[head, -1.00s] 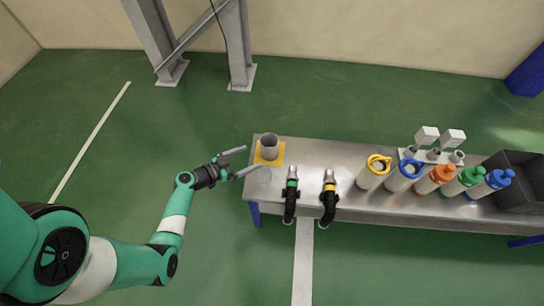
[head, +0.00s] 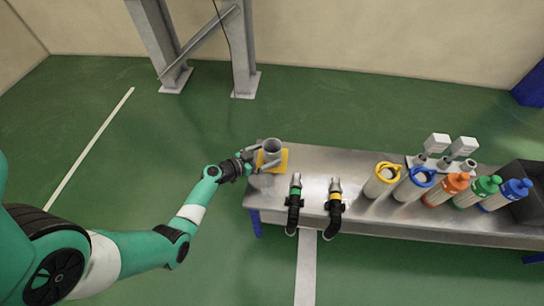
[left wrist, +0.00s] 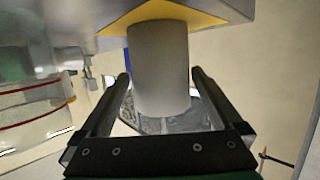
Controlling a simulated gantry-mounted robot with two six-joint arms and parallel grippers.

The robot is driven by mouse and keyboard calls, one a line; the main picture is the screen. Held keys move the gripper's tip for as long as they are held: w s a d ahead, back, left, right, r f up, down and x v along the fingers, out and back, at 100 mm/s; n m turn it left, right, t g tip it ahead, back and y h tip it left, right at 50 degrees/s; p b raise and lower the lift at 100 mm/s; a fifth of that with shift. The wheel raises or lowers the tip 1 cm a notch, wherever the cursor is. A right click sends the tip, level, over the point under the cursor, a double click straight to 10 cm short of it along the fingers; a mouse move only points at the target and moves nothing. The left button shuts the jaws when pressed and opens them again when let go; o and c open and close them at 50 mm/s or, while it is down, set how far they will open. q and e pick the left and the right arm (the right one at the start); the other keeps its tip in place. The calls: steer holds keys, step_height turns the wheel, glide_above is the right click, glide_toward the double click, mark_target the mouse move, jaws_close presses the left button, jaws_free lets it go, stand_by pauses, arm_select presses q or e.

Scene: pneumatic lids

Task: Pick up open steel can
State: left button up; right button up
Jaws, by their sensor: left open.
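The open steel can (head: 272,147) stands upright on a yellow square mat (head: 284,162) at the left end of the bench. My left gripper (head: 258,157) is open at the can's left side, low and level with it. In the left wrist view the grey can (left wrist: 160,65) sits between the two dark fingers of my left gripper (left wrist: 160,90), with a gap visible on at least the right side. The yellow mat (left wrist: 205,14) shows at the top of that view. My right gripper does not show.
The metal bench (head: 310,160) carries two black hose-like tools with a green band (head: 295,200) and a yellow band (head: 334,203). Several lidded canisters stand to the right, beside a dark bin (head: 530,200). A clear vessel with red lines (left wrist: 35,110) shows left in the wrist view.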

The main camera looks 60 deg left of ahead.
mark_target(279, 143)
arm_select(q)
steer(key=shift+x, duration=1)
steer(key=shift+w+a, duration=0.1)
steer(key=shift+w, duration=0.2)
steer(key=shift+s, duration=0.15)
steer(key=shift+c, duration=0.6)
steer(key=c, duration=1.1)
steer(key=shift+r, duration=0.45)
step_height(279, 143, up, 3)
steer(key=shift+f+p, duration=0.1)
steer(key=shift+p, duration=1.05)
steer(key=d+r+p, duration=0.1)
steer(key=r+p, duration=0.1)
steer(key=s+d+r+p, duration=0.1)
steer(key=d+r+p, duration=0.3)
steer(key=r, duration=0.1)
steer(key=shift+s+d, duration=0.1)
steer(key=shift+s, duration=0.25)
steer(key=s+d+p, duration=0.1)
steer(key=d, duration=0.1)
steer(key=d+r+p, duration=0.1)
steer(key=d, duration=0.2)
steer(key=s+d+r+p, duration=0.1)
steer(key=d, duration=0.2)
steer(key=shift+s+d+r+p, duration=0.1)
steer(key=shift+s+r+p, duration=0.05)
steer(key=shift+s+p, duration=0.25)
